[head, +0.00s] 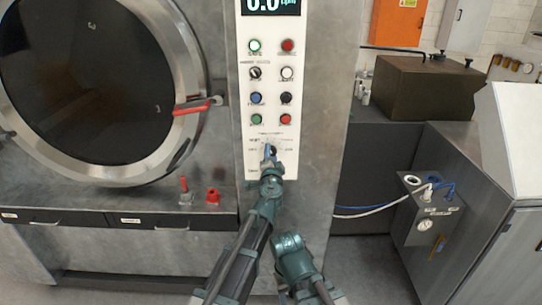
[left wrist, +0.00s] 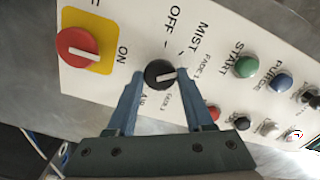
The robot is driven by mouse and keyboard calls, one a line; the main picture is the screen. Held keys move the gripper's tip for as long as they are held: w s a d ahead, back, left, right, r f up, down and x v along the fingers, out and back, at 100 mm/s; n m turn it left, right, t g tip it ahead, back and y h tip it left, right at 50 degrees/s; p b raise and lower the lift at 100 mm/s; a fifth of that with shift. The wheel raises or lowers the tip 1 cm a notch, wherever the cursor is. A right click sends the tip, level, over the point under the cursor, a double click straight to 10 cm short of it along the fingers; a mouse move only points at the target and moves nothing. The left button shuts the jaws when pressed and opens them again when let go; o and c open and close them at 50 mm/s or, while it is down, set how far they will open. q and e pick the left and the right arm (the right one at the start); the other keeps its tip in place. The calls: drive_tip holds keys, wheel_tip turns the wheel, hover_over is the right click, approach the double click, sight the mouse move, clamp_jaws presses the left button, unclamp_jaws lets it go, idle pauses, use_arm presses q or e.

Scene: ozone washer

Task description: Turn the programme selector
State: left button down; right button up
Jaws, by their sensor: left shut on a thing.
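The programme selector is a round black knob (left wrist: 158,74) with a white pointer line, on the pale control panel (left wrist: 205,62). Printed words such as OFF, MIST and AIR stand around it. In the left wrist view the pointer line lies nearly level in the picture; I cannot tell which label it marks. My left gripper (left wrist: 160,76) has its blue fingers on both sides of the knob, shut on it. In the head view the left gripper (head: 269,151) reaches the low part of the panel and mostly hides the knob. I see no right gripper fingers.
A red rotary switch (left wrist: 77,47) on a yellow plate sits beside the knob. Rows of coloured buttons (head: 256,98) are above it. A round dark door (head: 80,80) with a red handle (head: 193,106) is at the left. A grey unit with a gauge (head: 425,224) stands at the right.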

use_arm(q)
drive_tip(key=m, duration=1)
drive_tip(key=shift+m, duration=0.3)
drive_tip(key=shift+s+m, duration=0.1)
drive_tip(key=shift+m, duration=0.2)
drive_tip(key=shift+c, duration=1.6)
unclamp_jaws()
